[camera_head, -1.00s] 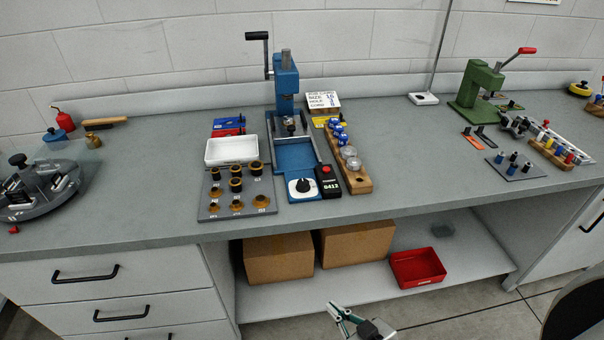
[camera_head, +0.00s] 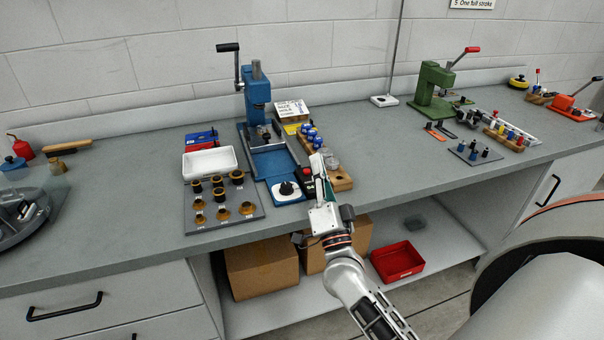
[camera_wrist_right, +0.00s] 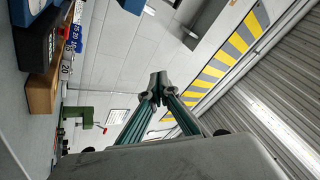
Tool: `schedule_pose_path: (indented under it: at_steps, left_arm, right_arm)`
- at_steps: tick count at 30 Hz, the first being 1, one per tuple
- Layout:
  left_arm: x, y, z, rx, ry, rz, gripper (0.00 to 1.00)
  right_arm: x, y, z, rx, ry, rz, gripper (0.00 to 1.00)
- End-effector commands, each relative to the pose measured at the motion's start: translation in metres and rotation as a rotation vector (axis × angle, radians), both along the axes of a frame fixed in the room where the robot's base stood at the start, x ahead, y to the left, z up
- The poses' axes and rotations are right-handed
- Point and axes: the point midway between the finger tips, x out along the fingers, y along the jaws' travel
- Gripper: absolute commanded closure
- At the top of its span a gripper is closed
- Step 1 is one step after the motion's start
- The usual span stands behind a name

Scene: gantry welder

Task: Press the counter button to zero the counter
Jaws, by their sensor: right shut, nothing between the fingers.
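The counter (camera_head: 306,183) is a small black box with a red button (camera_head: 307,171) on top. It sits at the front right corner of the blue press, and my right gripper partly hides it in the head view. My right gripper (camera_head: 317,162) is shut and empty, with its fingertips just right of the counter in that view. Whether it touches the counter cannot be told. In the right wrist view the green-sided fingers (camera_wrist_right: 158,82) meet at their tips with nothing between them. My left gripper is not in view.
The blue lever press (camera_head: 257,95) stands behind the counter. A grey plate (camera_head: 240,212) with several ringed pieces and a white tray (camera_head: 225,160) are on the left.

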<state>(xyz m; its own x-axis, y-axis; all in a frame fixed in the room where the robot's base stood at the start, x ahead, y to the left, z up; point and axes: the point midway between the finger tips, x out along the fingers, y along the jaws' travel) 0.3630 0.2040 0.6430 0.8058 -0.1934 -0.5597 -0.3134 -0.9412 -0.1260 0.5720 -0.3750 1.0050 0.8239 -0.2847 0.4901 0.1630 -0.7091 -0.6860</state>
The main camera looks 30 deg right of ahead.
Motion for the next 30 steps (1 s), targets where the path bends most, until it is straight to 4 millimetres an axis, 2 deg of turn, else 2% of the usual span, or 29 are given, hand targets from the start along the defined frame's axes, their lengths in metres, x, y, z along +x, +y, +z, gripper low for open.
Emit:
schedule_pose_path:
  at_steps: [3,6,10,13,15,18,20,23,27,30]
  left_arm:
    - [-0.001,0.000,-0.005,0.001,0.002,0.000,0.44]
    - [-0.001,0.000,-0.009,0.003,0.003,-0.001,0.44]
    - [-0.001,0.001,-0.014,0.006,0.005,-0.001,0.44]
    - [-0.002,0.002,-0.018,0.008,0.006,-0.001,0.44]
    - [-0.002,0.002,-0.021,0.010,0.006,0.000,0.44]
    - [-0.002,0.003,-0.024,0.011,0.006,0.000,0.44]
    - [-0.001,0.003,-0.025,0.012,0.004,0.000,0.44]
    - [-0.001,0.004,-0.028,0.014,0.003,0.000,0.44]
    - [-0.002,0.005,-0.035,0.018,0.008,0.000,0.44]
    - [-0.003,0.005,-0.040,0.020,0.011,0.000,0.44]
  right_arm:
    - [-0.001,-0.044,0.033,0.169,-0.150,-0.072,1.00]
    - [-0.006,-0.084,0.053,0.330,-0.277,-0.135,1.00]
    - [-0.018,-0.139,0.066,0.581,-0.456,-0.225,1.00]
    - [-0.026,-0.180,0.062,0.820,-0.600,-0.296,1.00]
    - [-0.028,-0.202,0.052,0.994,-0.689,-0.340,1.00]
    - [-0.025,-0.222,0.031,1.256,-0.794,-0.394,1.00]
    - [-0.018,-0.227,0.016,1.419,-0.844,-0.420,1.00]
    - [0.001,-0.222,-0.008,1.698,-0.900,-0.452,1.00]
    - [0.040,-0.190,-0.028,2.107,-0.908,-0.466,1.00]
    - [0.069,-0.156,-0.029,2.373,-0.863,-0.456,1.00]
